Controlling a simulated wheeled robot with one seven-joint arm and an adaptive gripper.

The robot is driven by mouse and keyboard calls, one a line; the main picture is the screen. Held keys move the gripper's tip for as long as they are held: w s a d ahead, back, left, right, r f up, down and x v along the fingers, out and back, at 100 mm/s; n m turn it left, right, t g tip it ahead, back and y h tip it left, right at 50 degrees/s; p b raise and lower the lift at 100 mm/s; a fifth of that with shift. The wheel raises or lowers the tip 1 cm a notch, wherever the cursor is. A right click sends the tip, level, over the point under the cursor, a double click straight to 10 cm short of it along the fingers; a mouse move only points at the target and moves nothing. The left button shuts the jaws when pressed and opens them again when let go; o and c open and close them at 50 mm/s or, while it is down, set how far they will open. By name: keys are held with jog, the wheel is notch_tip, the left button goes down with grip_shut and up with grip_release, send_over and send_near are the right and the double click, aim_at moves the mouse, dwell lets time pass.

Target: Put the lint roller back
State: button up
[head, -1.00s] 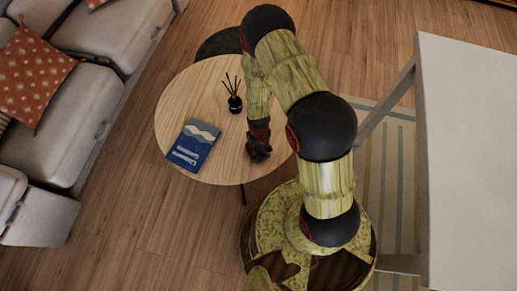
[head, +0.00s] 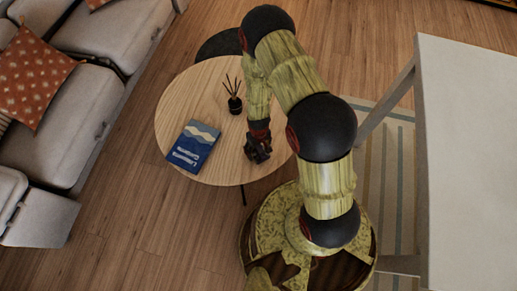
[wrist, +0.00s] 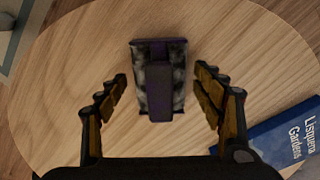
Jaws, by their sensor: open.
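My gripper (head: 258,151) is low over the near right part of the round wooden table (head: 180,105). In the wrist view its two fingers (wrist: 161,76) are spread open, with a small mottled grey and dark purple object (wrist: 159,92) between them in the picture. A gap shows on each side of it, and neither finger appears to touch it. It appears to lie on the tabletop. I cannot tell for sure whether it is the lint roller. In the head view it is hidden by my gripper and arm.
A blue book (head: 193,146) lies left of my gripper; it also shows in the wrist view (wrist: 282,139). A black reed diffuser (head: 235,104) stands behind my gripper. A grey sofa (head: 75,110) is at left, a pale table (head: 475,150) at right.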

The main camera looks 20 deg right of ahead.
notch_tip(320, 180, up, 11)
jog(key=p, duration=0.5)
jog(key=shift+r, duration=0.2)
notch_tip(320, 180, up, 43)
jog(key=m+t, duration=0.1)
jog(key=t, duration=0.3)
send_over(258, 147)
jog(key=s, duration=0.3)
jog(key=s+r+t, duration=0.1)
jog(key=s+r, duration=0.8)
jog(key=s, duration=0.2)
jog(key=shift+m+t, duration=0.3)
jog(key=shift+m, duration=0.1)
